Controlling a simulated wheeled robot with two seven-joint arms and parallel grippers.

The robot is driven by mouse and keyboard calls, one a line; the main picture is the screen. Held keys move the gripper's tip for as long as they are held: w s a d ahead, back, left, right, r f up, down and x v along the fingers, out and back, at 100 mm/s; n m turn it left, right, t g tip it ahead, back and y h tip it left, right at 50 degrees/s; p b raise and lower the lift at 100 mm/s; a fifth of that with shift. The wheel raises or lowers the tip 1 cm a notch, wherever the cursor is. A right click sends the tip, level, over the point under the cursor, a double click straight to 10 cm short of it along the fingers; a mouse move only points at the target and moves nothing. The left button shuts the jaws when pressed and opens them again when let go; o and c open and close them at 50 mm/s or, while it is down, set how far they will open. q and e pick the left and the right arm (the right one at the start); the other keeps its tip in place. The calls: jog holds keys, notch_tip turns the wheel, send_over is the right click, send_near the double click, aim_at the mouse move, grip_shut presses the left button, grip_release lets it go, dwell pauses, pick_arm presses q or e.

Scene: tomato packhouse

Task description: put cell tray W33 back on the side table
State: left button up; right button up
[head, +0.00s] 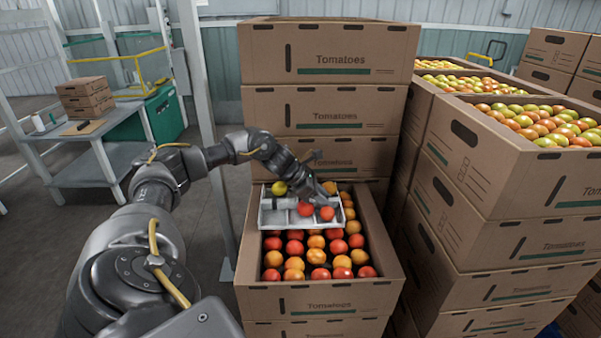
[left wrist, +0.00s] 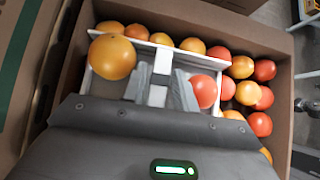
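The cell tray (head: 290,243), pale grey-white with dividers, is over the open tomato carton, covering its rear part. Its label cannot be read. One yellow-green and two red tomatoes sit in its cells. In the left wrist view the tray (left wrist: 218,65) shows an orange-yellow tomato and a red one. My left gripper (left wrist: 158,88) has its fingers on either side of the tray's white middle bar and appears shut on it. In the head view my left gripper (head: 318,190) is at the tray's rear. Whether the tray touches the tomatoes cannot be told. The side table (head: 112,118) stands at the far left. My right gripper is not in view.
The open carton (head: 318,298) holds red and orange tomatoes. Closed cartons (head: 330,60) rise behind it, and full cartons (head: 500,180) stand at right. A grey post (head: 202,100) stands between carton and table. Small boxes (head: 85,100) and a clipboard (head: 84,127) are on the table.

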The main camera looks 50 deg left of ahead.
pick_arm(q)
jog(key=shift+c, duration=0.4)
grip_shut()
jog(key=shift+r, duration=0.1)
